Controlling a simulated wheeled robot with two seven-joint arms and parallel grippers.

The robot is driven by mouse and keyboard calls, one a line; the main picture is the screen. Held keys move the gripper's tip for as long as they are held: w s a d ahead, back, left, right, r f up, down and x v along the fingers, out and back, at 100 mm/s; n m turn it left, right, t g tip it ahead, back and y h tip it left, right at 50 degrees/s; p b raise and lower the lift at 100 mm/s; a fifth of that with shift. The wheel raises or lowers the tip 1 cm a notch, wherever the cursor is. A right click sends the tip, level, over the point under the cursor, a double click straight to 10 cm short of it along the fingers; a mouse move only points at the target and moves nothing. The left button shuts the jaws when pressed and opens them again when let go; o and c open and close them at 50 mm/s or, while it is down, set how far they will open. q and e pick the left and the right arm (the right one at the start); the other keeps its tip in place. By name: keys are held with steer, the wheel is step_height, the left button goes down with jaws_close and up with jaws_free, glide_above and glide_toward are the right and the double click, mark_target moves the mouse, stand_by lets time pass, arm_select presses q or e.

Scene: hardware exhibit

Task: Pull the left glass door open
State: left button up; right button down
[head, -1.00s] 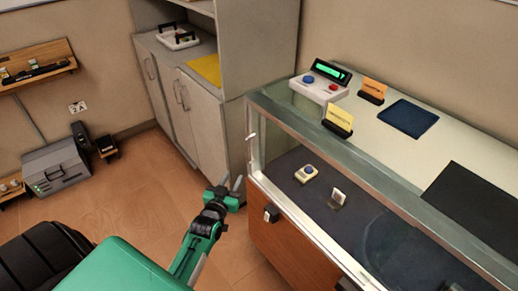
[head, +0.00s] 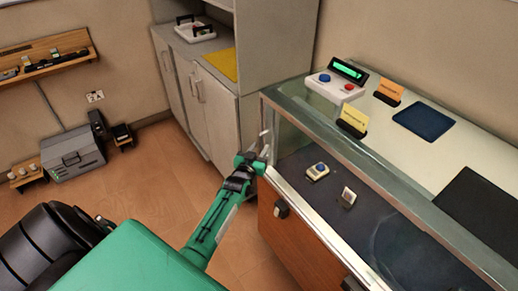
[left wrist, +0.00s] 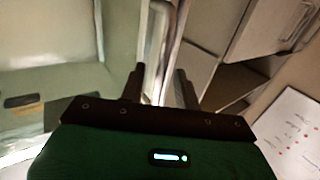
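The glass display case (head: 345,215) stands on the right in the head view, and its front glass (head: 290,138) looks closed. A pale upright handle (head: 264,138) sits near its left end. My left gripper (head: 260,152) is at this handle, its fingers partly hidden. In the left wrist view the two dark fingers (left wrist: 159,88) are apart, with the light vertical handle bar (left wrist: 155,45) between them. I cannot tell whether either finger touches it. My right gripper is in neither view.
A grey cabinet (head: 205,105) stands behind the case's left end. A grey box (head: 73,155) sits by the far wall.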

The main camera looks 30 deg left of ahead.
arm_select(q)
steer(key=shift+w, duration=0.15)
steer(key=shift+c, duration=0.2)
jaws_close()
